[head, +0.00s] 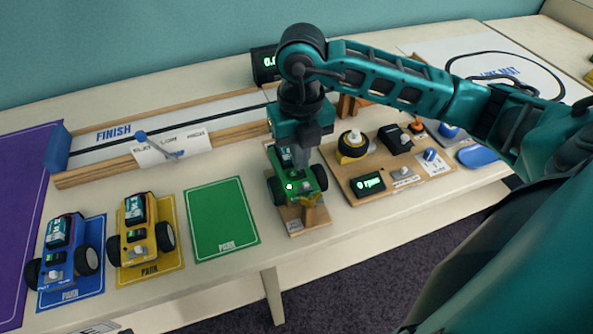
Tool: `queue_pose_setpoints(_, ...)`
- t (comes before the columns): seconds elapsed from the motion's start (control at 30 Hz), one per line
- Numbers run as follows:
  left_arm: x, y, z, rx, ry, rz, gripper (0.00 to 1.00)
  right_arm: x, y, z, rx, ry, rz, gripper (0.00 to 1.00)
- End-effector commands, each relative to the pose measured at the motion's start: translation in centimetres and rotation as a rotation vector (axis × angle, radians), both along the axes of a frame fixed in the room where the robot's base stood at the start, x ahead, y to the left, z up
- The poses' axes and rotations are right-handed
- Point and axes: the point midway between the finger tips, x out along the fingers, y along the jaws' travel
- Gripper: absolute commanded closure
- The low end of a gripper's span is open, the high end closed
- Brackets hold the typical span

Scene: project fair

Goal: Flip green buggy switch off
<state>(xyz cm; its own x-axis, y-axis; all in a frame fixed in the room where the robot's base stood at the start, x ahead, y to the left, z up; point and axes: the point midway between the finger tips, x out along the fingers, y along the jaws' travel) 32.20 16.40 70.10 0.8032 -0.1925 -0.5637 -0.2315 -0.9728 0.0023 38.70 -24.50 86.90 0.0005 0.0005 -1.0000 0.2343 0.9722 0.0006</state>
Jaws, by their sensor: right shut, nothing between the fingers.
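The green buggy (312,178) stands on a small wooden stand (294,223) near the table's front edge, right of the empty green park mat (222,220). A small green light (290,187) glows on its front left. My right gripper (288,160) comes down from above over the back part of the buggy, shut and empty. Its fingertips are at the buggy's top. The gripper hides part of the buggy, and I cannot tell whether the fingers touch the switch or which way the switch is set. My left gripper is not in view.
A blue buggy (62,257) and a yellow buggy (139,232) stand on park mats at the left. A track marked FINISH (100,148) runs behind. A wooden test board (345,186) with a display and knobs is close on the right.

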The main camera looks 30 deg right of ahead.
Motion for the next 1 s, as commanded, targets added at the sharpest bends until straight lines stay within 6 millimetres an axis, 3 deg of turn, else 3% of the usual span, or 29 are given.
queue_pose_setpoints(1.0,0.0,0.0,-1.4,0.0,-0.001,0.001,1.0,0.0,0.0,-1.7,-0.001,0.001,0.0,1.0)
